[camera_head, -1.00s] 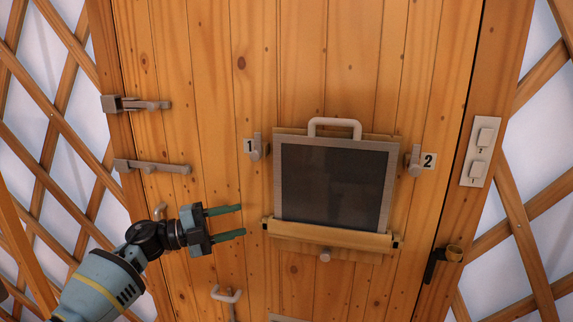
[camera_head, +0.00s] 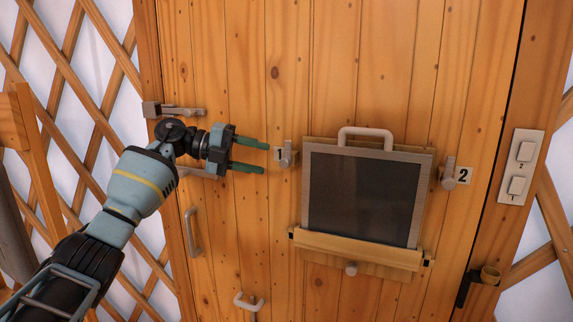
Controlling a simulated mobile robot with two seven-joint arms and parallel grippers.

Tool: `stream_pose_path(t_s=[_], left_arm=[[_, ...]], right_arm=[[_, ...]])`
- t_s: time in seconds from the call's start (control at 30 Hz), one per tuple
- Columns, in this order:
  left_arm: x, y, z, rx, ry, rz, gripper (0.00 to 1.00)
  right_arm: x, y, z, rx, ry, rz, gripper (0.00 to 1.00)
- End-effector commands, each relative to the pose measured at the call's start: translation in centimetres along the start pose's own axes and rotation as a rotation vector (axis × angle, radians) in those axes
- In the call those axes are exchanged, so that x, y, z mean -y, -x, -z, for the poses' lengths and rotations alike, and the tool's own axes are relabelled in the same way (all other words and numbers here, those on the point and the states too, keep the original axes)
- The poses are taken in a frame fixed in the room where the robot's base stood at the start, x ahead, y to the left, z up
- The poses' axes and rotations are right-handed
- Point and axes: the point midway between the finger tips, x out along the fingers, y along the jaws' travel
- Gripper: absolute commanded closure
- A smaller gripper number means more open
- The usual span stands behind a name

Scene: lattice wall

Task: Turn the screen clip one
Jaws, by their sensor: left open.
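The screen (camera_head: 364,193) is a dark panel in a pale frame with a white handle (camera_head: 366,133) on top, mounted on the wooden door. Clip one (camera_head: 287,154) is a small grey turn clip at the screen's upper left, standing about upright, beside a label "1" that is partly hidden. Clip two (camera_head: 448,178) is at the upper right, beside its label "2" (camera_head: 463,175). My left gripper (camera_head: 258,157) is open and empty, with its two green fingers pointing right, just left of clip one in the picture. A small gap shows between the fingertips and the clip. My right gripper is not in view.
Metal latches (camera_head: 182,111) sit at the door's left edge, partly behind my arm. Lattice wall flanks both sides.

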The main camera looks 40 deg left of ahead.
Motion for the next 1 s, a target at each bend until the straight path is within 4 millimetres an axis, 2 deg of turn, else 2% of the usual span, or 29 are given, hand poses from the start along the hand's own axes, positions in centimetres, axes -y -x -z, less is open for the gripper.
stream_pose_path(t_s=[0.4,0.6,0.83,0.87,1.0], left_arm=[[0.1,-5.8,0.1,-0.001,0.001,0.003,0.55],[0.0,-7.0,0.0,0.000,0.001,0.002,0.55],[0.0,-7.0,0.0,0.000,0.001,0.001,0.55],[0.0,-7.0,0.0,0.000,0.001,0.001,0.57],[0.0,-7.0,0.0,0.000,0.001,0.001,0.75]], right_arm=[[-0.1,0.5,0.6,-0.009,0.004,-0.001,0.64],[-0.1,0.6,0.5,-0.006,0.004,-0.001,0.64],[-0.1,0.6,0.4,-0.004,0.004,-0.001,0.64],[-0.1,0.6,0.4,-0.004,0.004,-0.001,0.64],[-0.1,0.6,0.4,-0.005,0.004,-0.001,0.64]])
